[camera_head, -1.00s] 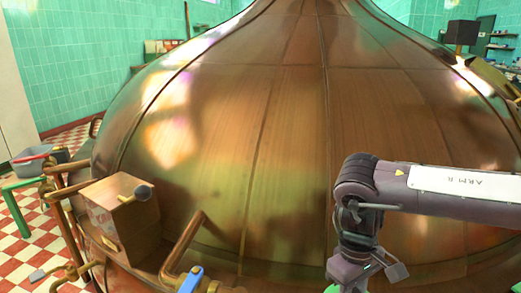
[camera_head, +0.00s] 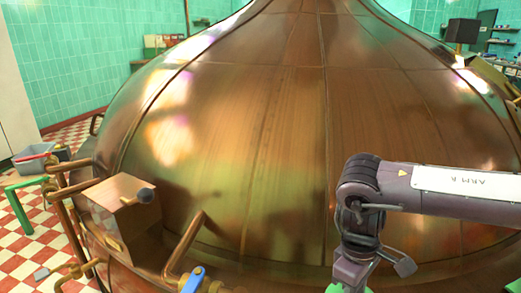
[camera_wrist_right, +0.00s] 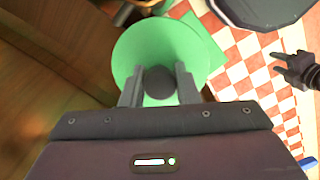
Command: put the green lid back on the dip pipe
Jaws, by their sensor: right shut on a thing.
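The green lid (camera_wrist_right: 138,45) is a flat round disc with a dark round knob (camera_wrist_right: 160,82) on top. My right gripper (camera_wrist_right: 160,84) is shut on this knob in the right wrist view, with one grey finger on each side. In the head view my right arm (camera_head: 440,195) comes in from the right in front of the kettle, and the gripper end is cut off by the bottom edge. A dark two-fingered shape that looks like my left gripper (camera_wrist_right: 283,64) shows at the right of the wrist view, fingers apart and empty. I cannot pick out the dip pipe's open end.
The large copper kettle (camera_head: 290,130) fills the head view. A copper box with a dark knob (camera_head: 125,210), an angled pipe (camera_head: 186,240) and a blue-handled valve (camera_head: 192,279) stand at its front left. A grey bin (camera_head: 33,163) and green stand (camera_head: 18,207) are farther left on the checkered floor.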

